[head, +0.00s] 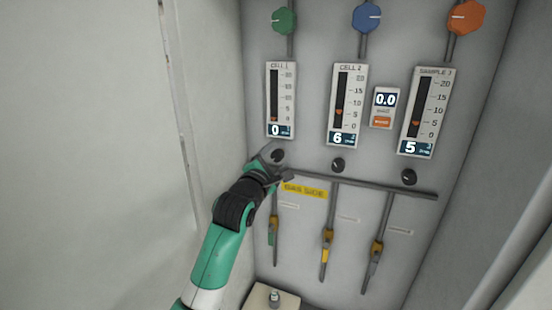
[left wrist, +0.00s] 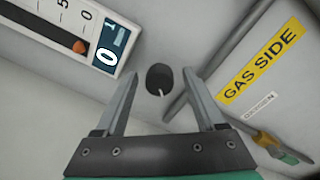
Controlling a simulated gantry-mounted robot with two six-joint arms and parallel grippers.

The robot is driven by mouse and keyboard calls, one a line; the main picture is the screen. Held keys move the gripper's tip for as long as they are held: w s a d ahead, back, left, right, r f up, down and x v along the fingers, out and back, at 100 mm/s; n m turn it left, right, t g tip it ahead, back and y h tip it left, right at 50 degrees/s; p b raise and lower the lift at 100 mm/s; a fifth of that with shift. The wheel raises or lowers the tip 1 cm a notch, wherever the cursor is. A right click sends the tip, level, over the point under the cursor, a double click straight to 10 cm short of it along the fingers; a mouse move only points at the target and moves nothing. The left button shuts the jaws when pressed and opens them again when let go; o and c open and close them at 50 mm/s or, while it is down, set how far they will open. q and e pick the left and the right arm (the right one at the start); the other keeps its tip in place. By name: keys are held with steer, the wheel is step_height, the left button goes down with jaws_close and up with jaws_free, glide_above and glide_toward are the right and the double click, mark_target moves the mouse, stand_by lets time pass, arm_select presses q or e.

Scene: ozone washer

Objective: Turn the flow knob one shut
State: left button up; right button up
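Flow knob one is the small black knob (left wrist: 159,78) below the CELL 1 meter. In the left wrist view it lies between the fingertips of my left gripper (left wrist: 160,76), with a gap on each side. Its pale pointer mark points toward the bottom of that view. In the head view my left gripper (head: 274,159) is at the panel over this knob and partly hides it. The gripper is open and holds nothing. The CELL 1 meter (head: 281,98) reads 0, with its orange float at the bottom. My right gripper is not in view.
Two more black knobs, one under CELL 2 (head: 338,165) and one under SAMPLE 3 (head: 409,177), are to the right. Green (head: 284,21), blue (head: 366,18) and orange (head: 466,17) knobs are above. A grey pipe (head: 370,185) with valves runs below. A side wall (head: 205,110) stands left.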

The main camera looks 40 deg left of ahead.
arm_select(q)
steer(key=shift+s+d, duration=0.1)
steer(key=shift+s, duration=0.15)
steer(key=shift+b+v, duration=0.4)
steer(key=shift+v, duration=0.75)
steer(key=p+v, duration=0.7)
steer(key=v, duration=0.1)
steer(key=shift+s+p, duration=0.35)
steer(key=shift+p, duration=0.05)
steer(key=shift+d, duration=0.15)
